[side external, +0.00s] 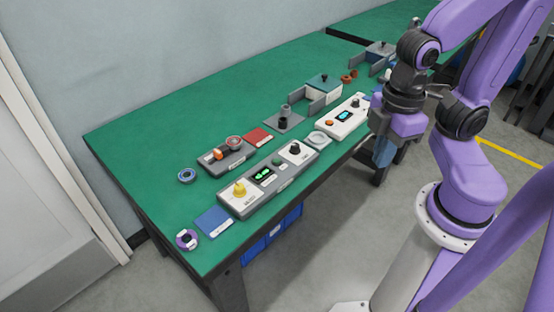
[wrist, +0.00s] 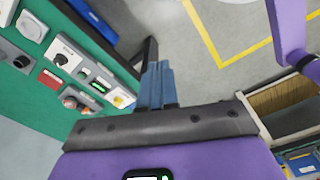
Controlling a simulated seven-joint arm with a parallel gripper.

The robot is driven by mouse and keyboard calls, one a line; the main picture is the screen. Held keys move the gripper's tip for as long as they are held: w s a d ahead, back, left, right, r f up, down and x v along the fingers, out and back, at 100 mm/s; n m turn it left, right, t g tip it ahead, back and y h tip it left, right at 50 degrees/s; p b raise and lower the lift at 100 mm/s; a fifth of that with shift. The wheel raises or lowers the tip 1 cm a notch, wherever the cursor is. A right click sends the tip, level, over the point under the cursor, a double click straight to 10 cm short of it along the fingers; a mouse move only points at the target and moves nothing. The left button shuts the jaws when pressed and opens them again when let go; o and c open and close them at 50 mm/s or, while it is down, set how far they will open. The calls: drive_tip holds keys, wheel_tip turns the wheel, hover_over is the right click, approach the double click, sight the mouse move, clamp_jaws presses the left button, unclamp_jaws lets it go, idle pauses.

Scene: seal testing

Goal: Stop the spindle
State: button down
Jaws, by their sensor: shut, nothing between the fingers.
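A long grey control box (side external: 268,181) lies near the table's front edge in the side view. It has a yellow knob (side external: 239,188) on a white panel at its left end, a lit green display (side external: 265,175) in the middle and a black knob (side external: 295,149) on a white panel at its right end. In the wrist view the black knob (wrist: 62,59), green display (wrist: 99,87) and yellow knob (wrist: 118,101) show at the left. My gripper (side external: 382,158) is off the table's front edge, to the right of the box. Its blue fingers (wrist: 156,70) are shut and empty, apart from everything.
A grey unit with an orange button and a red-rimmed dial (side external: 227,153) sits behind the control box. A white box with a blue display (side external: 343,117) stands to its right. A red plate (side external: 258,137), blue plate (side external: 213,221) and rings lie around. The table's left part is bare.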

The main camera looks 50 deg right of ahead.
idle(0.4)
drive_tip(key=m+t+y, duration=0.5)
drive_tip(key=m+t, duration=0.2)
drive_tip(key=m, duration=0.8)
hover_over(280, 160)
wheel_tip(280, 160, down, 10)
drive_tip(key=shift+f, duration=0.25)
drive_tip(key=shift+n, duration=0.3)
drive_tip(key=shift+f, duration=0.1)
drive_tip(key=shift+f, duration=4.35)
drive_tip(key=shift+f, duration=0.15)
drive_tip(key=shift+f, duration=0.25)
